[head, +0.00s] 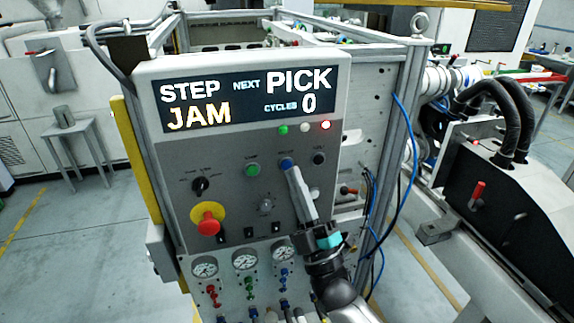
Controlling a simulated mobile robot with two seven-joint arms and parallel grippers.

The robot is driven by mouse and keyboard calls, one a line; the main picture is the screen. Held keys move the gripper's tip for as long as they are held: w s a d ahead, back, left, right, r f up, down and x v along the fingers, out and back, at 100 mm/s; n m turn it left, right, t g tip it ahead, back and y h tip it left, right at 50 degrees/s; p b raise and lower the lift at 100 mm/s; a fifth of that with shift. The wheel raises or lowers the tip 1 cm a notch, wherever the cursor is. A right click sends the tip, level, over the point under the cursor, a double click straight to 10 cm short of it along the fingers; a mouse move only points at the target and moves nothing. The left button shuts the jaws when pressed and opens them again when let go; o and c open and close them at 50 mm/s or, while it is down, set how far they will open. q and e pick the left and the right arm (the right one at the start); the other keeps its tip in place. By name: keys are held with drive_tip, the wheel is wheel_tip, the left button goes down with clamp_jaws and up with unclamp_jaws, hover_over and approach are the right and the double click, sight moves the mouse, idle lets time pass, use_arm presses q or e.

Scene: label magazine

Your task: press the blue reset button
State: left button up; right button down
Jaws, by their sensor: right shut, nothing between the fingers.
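The blue reset button (287,163) sits on the grey control panel (225,160), right of the green button (253,170). My right gripper (291,170) is shut and empty, its fingertips at the lower edge of the blue button. I cannot tell whether they touch it. The fingers hide a little of the button's lower side. The display (248,100) above reads STEP JAM, NEXT PICK, CYCLES 0. A red lamp (326,125) below the display glows. My left gripper is not in view.
A red emergency stop (208,226) on a yellow base projects at the panel's lower left. A black knob (319,158) is close to the right of the blue button. Gauges (243,261) and small valves line the bottom. Blue hoses (405,140) hang at the right.

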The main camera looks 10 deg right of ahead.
idle(0.7)
drive_tip(key=shift+w, duration=0.45)
drive_tip(key=shift+w+b, duration=0.4)
drive_tip(key=shift+b, duration=0.05)
idle(0.4)
drive_tip(key=shift+s, duration=0.1)
drive_tip(key=shift+s+p, duration=0.45)
drive_tip(key=shift+s, duration=0.25)
drive_tip(key=shift+s, duration=0.1)
drive_tip(key=s+p, duration=0.2)
drive_tip(key=s, duration=0.3)
drive_tip(key=shift+d, duration=0.1)
